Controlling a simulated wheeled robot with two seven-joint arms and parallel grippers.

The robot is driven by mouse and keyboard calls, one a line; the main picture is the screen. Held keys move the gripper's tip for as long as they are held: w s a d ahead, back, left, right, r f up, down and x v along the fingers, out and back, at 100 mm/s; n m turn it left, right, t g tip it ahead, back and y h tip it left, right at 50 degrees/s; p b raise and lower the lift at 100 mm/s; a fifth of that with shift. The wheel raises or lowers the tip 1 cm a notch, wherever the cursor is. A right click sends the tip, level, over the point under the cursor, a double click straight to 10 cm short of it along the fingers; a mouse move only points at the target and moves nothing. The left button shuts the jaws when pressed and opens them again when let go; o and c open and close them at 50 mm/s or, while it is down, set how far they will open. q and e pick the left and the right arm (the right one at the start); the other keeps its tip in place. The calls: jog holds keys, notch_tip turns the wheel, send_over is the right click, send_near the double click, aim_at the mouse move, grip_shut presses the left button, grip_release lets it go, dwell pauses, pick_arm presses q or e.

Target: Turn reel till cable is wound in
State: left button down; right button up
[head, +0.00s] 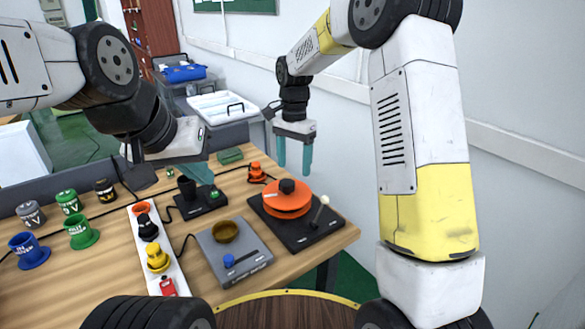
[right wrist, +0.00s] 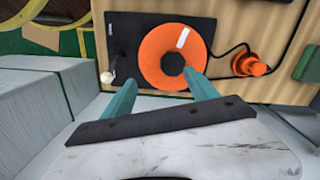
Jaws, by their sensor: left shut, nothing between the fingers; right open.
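The orange reel (head: 287,199) with a black centre knob (head: 287,186) lies on a black base plate (head: 325,222) near the table's right end. A lever with a pale ball knob (head: 324,200) stands on the same plate. In the right wrist view the reel (right wrist: 160,50) carries a white mark, and a black cable (right wrist: 234,50) runs from it past a small orange plug-like part (right wrist: 250,65). My right gripper (head: 294,170) is open and empty, pointing down above and behind the reel. My left gripper (head: 205,178) is shut and empty, left of the reel; its fingers are partly hidden.
A grey box with a brass bowl (head: 226,232) and blue knob stands left of the reel. A white strip (head: 176,270) holds several coloured knobs. Coloured cups (head: 82,232) stand at the table's left. A green block (head: 230,155) lies at the back edge.

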aim_at(287, 182)
jog(key=shift+w+a+r+n+t, duration=0.2)
jog(key=shift+w+a+r+n, duration=0.1)
jog(key=shift+a+n, duration=0.15)
jog(key=shift+w+a+r+n+t, duration=0.2)
jog(key=shift+a+r+n, duration=0.15)
jog(key=shift+a, duration=0.15)
notch_tip(287, 182, down, 8)
jog(key=shift+r, duration=0.1)
grip_shut()
